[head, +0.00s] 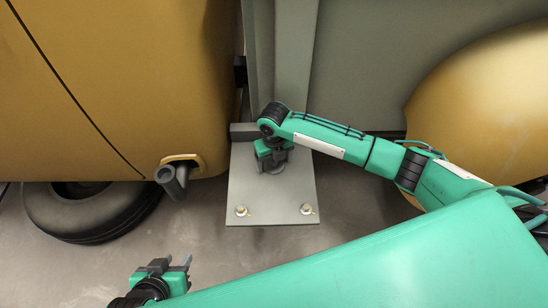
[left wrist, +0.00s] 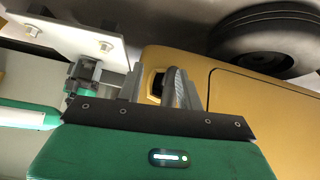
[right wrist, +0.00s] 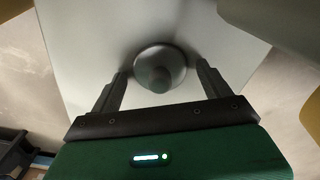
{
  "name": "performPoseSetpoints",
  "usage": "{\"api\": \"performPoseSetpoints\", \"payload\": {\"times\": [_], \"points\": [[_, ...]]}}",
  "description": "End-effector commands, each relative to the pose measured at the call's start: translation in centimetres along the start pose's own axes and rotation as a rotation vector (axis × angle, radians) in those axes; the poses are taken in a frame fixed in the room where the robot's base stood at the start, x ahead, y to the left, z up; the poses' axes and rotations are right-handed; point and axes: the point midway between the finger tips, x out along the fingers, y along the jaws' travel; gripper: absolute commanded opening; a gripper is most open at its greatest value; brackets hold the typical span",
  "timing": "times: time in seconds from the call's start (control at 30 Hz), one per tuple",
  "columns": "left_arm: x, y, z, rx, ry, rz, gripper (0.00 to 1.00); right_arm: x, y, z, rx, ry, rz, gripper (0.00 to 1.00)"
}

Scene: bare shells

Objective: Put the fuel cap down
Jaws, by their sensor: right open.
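The fuel cap is a grey disc with a raised knob (right wrist: 160,68). It lies on the pale grey plate (head: 270,190) and partly shows under my right gripper in the head view. My right gripper (head: 272,157) is open over the cap, with one finger on each side of it in the right wrist view (right wrist: 160,85). Whether the fingers touch it I cannot tell. My left gripper (head: 165,268) is open and empty, low in front of the yellow vehicle. A dark grey pipe-like part (head: 173,181) sticks out of the filler opening (head: 190,160).
The plate has two bolts (head: 241,211) near its front edge and stands beside a grey upright post (head: 285,60). The yellow body (head: 110,80) and a black tyre (head: 85,208) are at the left. A rounded yellow part (head: 490,90) is behind my right arm.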

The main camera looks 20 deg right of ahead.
Motion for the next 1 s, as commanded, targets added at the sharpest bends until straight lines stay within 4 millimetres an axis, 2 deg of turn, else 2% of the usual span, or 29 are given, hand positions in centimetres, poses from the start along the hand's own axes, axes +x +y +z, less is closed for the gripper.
{"api": "performPoseSetpoints", "payload": {"times": [0.17, 0.5, 0.6, 0.8, 1.0], "points": [[-0.5, -0.4, 0.0, -0.001, -0.029, -0.011, 0.36, -1.8, 0.0, 0.1, 0.0, -0.003, 0.001, 0.8], [-2.9, -2.5, 1.2, -0.017, -0.205, -0.069, 0.36, -9.0, 0.0, 0.1, 0.0, -0.004, 0.001, 0.8], [-3.5, -2.9, 1.6, -0.022, -0.243, -0.08, 0.36, -10.5, 0.0, 0.1, 0.001, -0.002, 0.0, 0.8], [-4.0, -3.4, 1.9, -0.028, -0.283, -0.093, 0.36, -12.1, 0.0, 0.1, 0.0, 0.0, 0.0, 0.8], [-4.1, -3.4, 2.1, -0.029, -0.29, -0.094, 0.36, -11.9, 0.4, -0.3, 0.018, -0.001, 0.008, 0.8]]}}
